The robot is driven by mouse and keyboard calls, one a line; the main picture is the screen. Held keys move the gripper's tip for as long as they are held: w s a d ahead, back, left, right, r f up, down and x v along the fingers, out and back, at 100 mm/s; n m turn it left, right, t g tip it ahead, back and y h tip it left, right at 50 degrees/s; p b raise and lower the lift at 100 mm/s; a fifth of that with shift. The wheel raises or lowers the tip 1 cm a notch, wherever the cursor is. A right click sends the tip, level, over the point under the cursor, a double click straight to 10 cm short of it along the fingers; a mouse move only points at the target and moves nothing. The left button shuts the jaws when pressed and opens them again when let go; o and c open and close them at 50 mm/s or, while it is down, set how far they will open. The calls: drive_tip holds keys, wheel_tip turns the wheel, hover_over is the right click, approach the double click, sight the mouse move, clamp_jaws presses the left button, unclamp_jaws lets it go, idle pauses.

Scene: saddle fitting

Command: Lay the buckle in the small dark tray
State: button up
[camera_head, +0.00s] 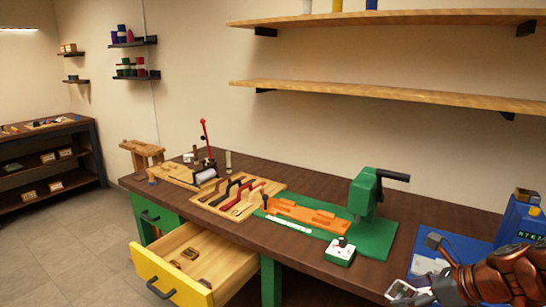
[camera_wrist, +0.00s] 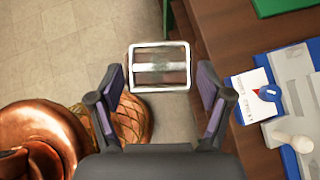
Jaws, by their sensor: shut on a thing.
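The buckle (camera_wrist: 160,46) is a pale metal rectangular frame with a bar across its middle. In the wrist view it sits between the two fingertips of my gripper (camera_wrist: 160,80), which is shut on it. The buckle and gripper are over the pale floor beside the bench edge. I cannot clearly identify the small dark tray in either view. The open drawer (camera_head: 150,279) holds small dark brown things (camera_head: 190,253), too small to tell apart.
The bench (camera_head: 330,268) carries a green press (camera_head: 365,195) on a green base, a tool board (camera_head: 243,207) and a small white box (camera_head: 341,250). A blue mat (camera_head: 462,247) and blue container (camera_head: 519,218) stand at its right. The yellow-fronted drawer juts out at left.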

drive_tip(key=w+a+f+m+t+h, duration=0.1)
drive_tip(key=w+a+f+m+h, duration=0.1)
drive_tip(key=w+a, duration=0.5)
drive_tip(key=w+a+f+m+t+h, duration=0.1)
drive_tip(key=w+a+f+m+h, duration=0.2)
drive_tip(key=w, duration=1.1)
drive_tip(key=shift+a+f+m, duration=1.3)
drive_tip(key=shift+a, duration=0.85)
drive_tip(key=shift+s+f, duration=0.2)
drive_tip(key=r+p, duration=0.3)
drive_tip(key=shift+s, duration=0.2)
